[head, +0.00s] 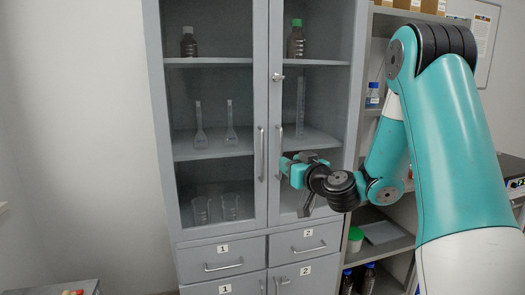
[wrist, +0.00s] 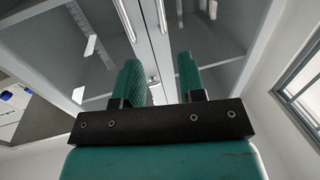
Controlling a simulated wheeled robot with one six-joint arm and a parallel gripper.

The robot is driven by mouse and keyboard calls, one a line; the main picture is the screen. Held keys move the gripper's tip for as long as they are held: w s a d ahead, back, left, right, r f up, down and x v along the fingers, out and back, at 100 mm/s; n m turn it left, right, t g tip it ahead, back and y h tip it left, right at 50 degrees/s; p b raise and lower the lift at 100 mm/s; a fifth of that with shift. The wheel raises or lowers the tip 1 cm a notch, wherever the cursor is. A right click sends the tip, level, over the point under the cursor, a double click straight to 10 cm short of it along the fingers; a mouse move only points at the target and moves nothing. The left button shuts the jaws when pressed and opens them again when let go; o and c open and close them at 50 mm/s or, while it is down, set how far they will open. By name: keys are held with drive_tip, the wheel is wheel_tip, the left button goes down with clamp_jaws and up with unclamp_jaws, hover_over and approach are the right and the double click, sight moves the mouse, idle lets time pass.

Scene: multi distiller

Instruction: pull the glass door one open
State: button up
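A grey cabinet has two glass doors side by side. The left glass door (head: 225,90) is above the drawer labelled 1 and has a vertical bar handle (head: 261,153). The right glass door (head: 325,85) has its own bar handle (head: 280,135). Both doors look shut. My gripper (head: 285,165) is in front of the right door near the two handles. In the wrist view its two teal fingers (wrist: 160,65) are apart with nothing between them. The left door's handle (wrist: 161,15) shows beyond the gap, and the right door's handle (wrist: 124,20) beyond the left finger.
Drawers labelled 1 (head: 222,260) and 2 (head: 308,243) sit below the doors. Bottles, flasks, a cylinder and beakers stand behind the glass. An open shelf with bottles (head: 372,95) adjoins on the right, behind my arm.

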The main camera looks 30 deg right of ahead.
sight(263, 147)
drive_tip(key=w+p, duration=0.4)
drive_tip(key=w, duration=0.1)
drive_tip(key=w+d+p, duration=0.1)
drive_tip(key=w+p, duration=0.9)
drive_tip(key=shift+w+d+r, duration=0.15)
drive_tip(key=shift+w+r, duration=0.1)
drive_tip(key=shift+w, duration=0.1)
drive_tip(key=shift+w+d+f+p, duration=0.1)
drive_tip(key=shift+w+f+p, duration=0.15)
drive_tip(key=shift+w, duration=0.5)
drive_tip(key=shift+c, duration=0.3)
clamp_jaws()
